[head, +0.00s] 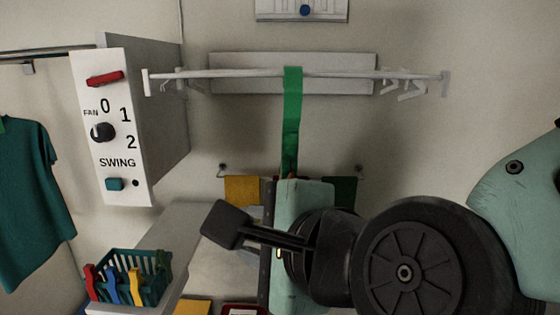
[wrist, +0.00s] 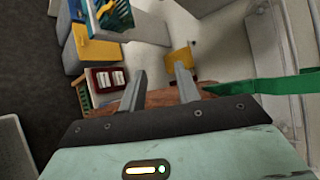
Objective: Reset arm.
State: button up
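My gripper (wrist: 160,83) shows in the wrist view with its two grey fingers spread apart and nothing visible between them. In the head view my arm reaches in from the right, and its fingers are hidden behind my teal wrist housing. A green strap (head: 291,120) hangs over the white wall-mounted bar (head: 250,73), and its lower end passes behind my wrist housing. In the wrist view the green strap (wrist: 270,88) lies to the right of my fingers, apart from the fingertips.
A white control box (head: 112,130) with a red switch, a dial and a teal button is at the left. Below it a teal basket (head: 152,282) holds coloured clips. A teal shirt (head: 30,190) hangs at far left. Yellow and dark green cloths hang behind my wrist.

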jog(key=s+d+f+n+g+h, duration=0.3)
jog(key=d+f+n, duration=0.4)
jog(key=n, duration=0.4)
jog(key=s+d+f+n+g+h, duration=0.4)
jog(key=s+d+f+n+g, duration=0.2)
jog(key=d+n, duration=0.4)
jog(key=shift+f+n+g, duration=0.6)
jog(key=shift+n+g, duration=0.2)
jog(key=shift+g, duration=0.1)
jog(key=shift+w, duration=0.1)
